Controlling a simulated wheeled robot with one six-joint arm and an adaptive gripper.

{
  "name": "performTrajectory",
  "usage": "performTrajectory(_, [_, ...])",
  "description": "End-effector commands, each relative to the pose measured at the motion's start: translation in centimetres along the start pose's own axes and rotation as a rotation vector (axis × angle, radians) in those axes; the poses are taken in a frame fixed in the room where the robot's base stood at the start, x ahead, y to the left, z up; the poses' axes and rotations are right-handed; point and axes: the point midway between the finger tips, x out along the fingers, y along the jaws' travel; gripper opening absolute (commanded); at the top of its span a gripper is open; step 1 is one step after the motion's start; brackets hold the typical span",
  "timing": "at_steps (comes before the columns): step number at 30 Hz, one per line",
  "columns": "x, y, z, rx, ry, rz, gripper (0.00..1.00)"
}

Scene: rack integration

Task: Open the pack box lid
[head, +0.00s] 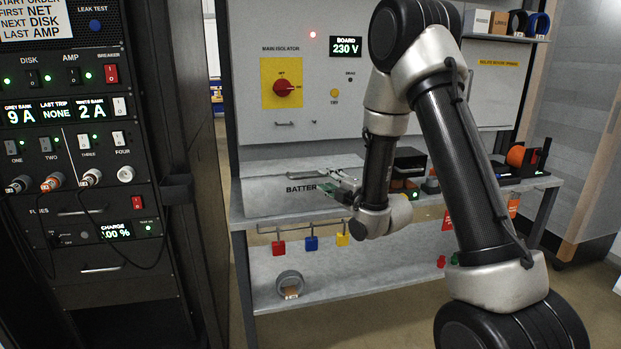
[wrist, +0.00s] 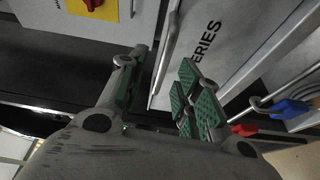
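The pack box (head: 265,195) is a pale box lettered "BATTER…" on the left of the bench, and its lid (head: 270,171) looks shut. My gripper (head: 338,185) is at the box's right end and covers the end of the lettering. In the wrist view the box front (wrist: 225,45) reads "…ERIES". My gripper's green-padded fingers (wrist: 162,72) are open. A pale bar (wrist: 167,45) along the lid edge shows between the fingertips in the picture; I cannot tell whether either finger touches it.
A wall panel with a red main isolator (head: 284,88) stands behind the box. Red, blue and yellow padlocks (head: 311,243) hang from a rail below the bench front. A dark equipment rack (head: 80,150) stands at the left. A tape roll (head: 289,283) lies on the lower shelf.

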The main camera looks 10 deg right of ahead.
Motion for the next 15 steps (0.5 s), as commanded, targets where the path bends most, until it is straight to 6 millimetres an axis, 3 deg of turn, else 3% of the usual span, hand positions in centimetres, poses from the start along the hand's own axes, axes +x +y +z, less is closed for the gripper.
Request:
performTrajectory(1, [0.0,-1.2,-0.4,-0.037,0.017,0.037,0.34])
performTrajectory(3, [-0.2,-1.9,-0.9,-0.087,0.034,0.096,0.34])
performTrajectory(8, [-0.5,-2.3,-1.4,-0.144,0.045,0.174,0.34])
performTrajectory(15, [2.7,-1.6,-1.7,-0.154,0.047,0.189,0.34])
